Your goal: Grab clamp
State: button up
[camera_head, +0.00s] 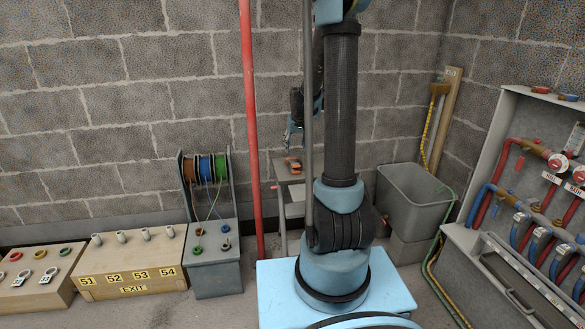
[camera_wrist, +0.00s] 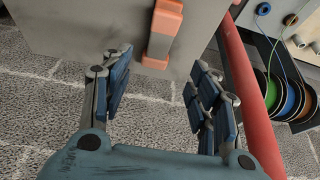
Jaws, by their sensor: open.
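The clamp, an orange and grey piece, lies on a small grey stand (camera_head: 280,178) against the wall. The clamp (camera_head: 293,165) is small in the head view, just right of the red pole. In the wrist view the clamp (camera_wrist: 160,38) lies near the top middle, at the edge of the stand's grey top (camera_wrist: 90,28). My gripper (camera_wrist: 160,88) is open and empty, its two fingers spread wide. The clamp shows beyond the gap between the fingertips, apart from them. In the head view my gripper (camera_head: 293,132) hangs above the stand, partly hidden by my arm.
A red upright pole (camera_head: 250,130) stands close beside the stand; it also runs along my right finger in the wrist view (camera_wrist: 245,95). Cable reels (camera_head: 205,168) stand to the left. A grey bin (camera_head: 415,195) and a pipe panel (camera_head: 510,130) are to the right.

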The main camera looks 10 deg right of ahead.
send_over(293, 162)
jog(key=s, duration=0.2)
jog(key=shift+w+d+f, duration=0.1)
jog(key=shift+d+f, duration=0.05)
jog(key=shift+f, duration=2.6)
jog(key=shift+x, duration=2.6)
jog(key=shift+w+f, duration=0.15)
jog(key=shift+f, duration=0.05)
jog(key=c, duration=1.2)
